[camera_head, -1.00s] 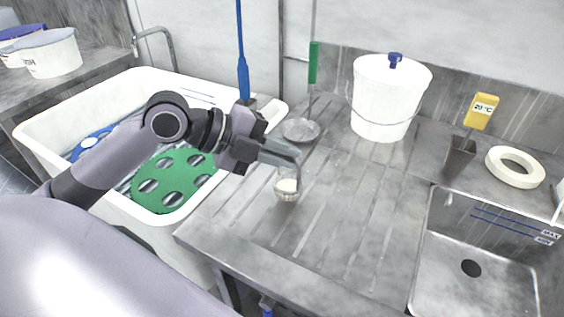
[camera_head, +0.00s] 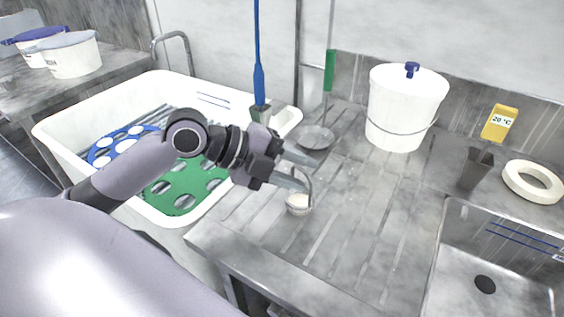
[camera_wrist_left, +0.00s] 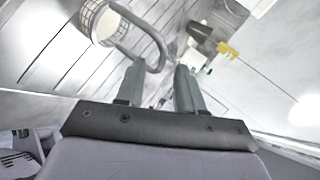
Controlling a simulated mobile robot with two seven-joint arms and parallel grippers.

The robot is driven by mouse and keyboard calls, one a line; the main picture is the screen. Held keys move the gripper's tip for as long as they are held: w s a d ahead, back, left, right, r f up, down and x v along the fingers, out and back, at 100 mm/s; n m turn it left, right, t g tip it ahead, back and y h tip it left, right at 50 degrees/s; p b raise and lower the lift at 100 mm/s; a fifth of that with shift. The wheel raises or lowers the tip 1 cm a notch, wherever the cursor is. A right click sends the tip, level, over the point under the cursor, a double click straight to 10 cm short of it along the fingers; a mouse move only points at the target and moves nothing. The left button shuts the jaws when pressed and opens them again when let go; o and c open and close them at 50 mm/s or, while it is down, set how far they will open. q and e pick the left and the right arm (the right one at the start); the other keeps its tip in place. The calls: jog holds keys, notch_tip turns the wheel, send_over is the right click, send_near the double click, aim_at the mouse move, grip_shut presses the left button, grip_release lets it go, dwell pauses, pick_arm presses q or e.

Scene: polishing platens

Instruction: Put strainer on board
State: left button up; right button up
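The strainer (camera_head: 298,209), a small pale cup with a curved metal handle, sits on the grooved metal board (camera_head: 340,235), near its left side. It shows at the top left of the left wrist view (camera_wrist_left: 97,20), its bent handle reaching down near the left finger. My left gripper (camera_head: 300,170) is just above and left of the strainer. Its two fingers are spread apart. My right gripper is not in view.
A white tub (camera_head: 60,120) with green (camera_head: 185,190) and blue perforated discs stands left of the board. A round metal dish (camera_head: 314,138), a white lidded bucket (camera_head: 402,110), a grey holder (camera_head: 476,168) and a white ring (camera_head: 533,182) stand behind. A sink (camera_head: 490,270) lies right.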

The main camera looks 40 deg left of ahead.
pick_arm(q)
jog(key=b+v, duration=0.1)
jog(key=v, duration=1.1)
jog(key=shift+b, duration=0.35)
dwell(0.4)
jog(key=shift+a, duration=0.1)
